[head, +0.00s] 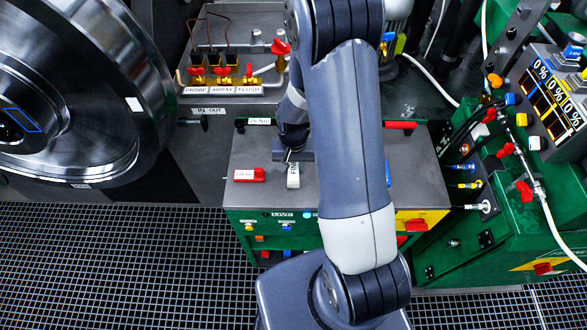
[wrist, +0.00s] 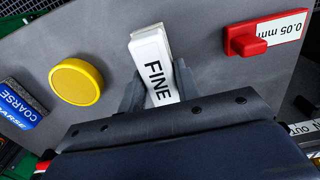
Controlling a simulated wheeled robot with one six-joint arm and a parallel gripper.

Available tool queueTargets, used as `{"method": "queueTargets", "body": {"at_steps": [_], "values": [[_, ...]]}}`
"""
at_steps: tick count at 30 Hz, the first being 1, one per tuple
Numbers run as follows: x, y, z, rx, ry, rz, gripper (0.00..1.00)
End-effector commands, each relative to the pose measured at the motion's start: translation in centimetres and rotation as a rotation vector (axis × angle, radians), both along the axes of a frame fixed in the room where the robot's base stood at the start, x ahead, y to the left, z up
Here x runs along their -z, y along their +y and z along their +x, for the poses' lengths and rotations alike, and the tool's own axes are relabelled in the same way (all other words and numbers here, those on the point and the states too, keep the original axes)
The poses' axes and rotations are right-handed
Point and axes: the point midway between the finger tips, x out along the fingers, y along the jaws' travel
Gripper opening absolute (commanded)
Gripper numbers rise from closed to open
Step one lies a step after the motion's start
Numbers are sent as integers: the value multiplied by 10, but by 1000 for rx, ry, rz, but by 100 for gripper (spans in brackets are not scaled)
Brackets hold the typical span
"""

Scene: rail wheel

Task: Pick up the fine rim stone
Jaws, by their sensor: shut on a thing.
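The fine rim stone (wrist: 153,62) is a white block marked "FINE", between the two fingers of my gripper (wrist: 158,92) in the wrist view. My gripper is shut on its sides. In the head view the white stone (head: 293,176) shows at the grey bench top, beside my gripper (head: 288,160), which is partly hidden behind my arm. I cannot tell whether the stone touches the bench top. Its near end is hidden by my gripper's body in the wrist view.
A blue "COARSE" block (wrist: 20,105), a yellow round knob (wrist: 77,82) and a red-handled 0.05 mm piece (wrist: 265,35) are around the stone on the grey bench top (wrist: 110,30). A large steel wheel (head: 130,100) stands at the left.

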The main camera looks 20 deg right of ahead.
Motion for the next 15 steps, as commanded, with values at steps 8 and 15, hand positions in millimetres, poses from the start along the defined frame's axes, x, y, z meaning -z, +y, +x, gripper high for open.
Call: {"method": "queueTargets", "body": {"at_steps": [8,15], "values": [[-40,0,1,0,-6,0,3],[-69,0,1,0,-4,0,3]]}}
